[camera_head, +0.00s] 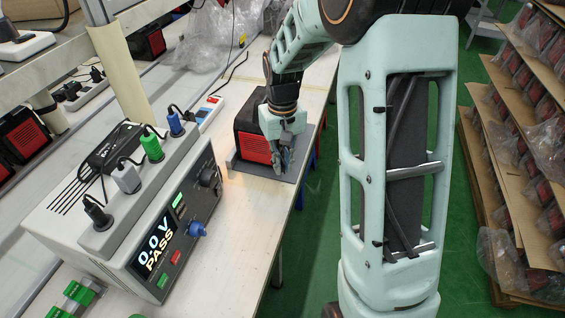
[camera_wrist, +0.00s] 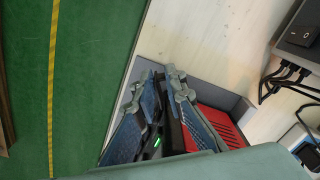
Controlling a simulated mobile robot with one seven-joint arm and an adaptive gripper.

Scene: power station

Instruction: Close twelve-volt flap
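The power station (camera_head: 250,118) is a black box with a red ribbed panel. It stands on a grey tray (camera_head: 262,174) on the bench. In the wrist view its red side (camera_wrist: 222,124) shows right of the fingers, and a small green light shows on its black part between them. My gripper (camera_head: 284,166) points down at the side of the power station nearest the aisle. In the wrist view my gripper (camera_wrist: 160,82) has its two blue-padded fingers apart, with black casing visible between them. I cannot tell whether they touch it. The twelve-volt flap cannot be made out; the fingers cover that side.
A tester (camera_head: 140,215) reading "0.0 V PASS" stands on the bench at left, with several plugs on top. Shelves of red-black units (camera_head: 525,120) line the right beyond the green floor.

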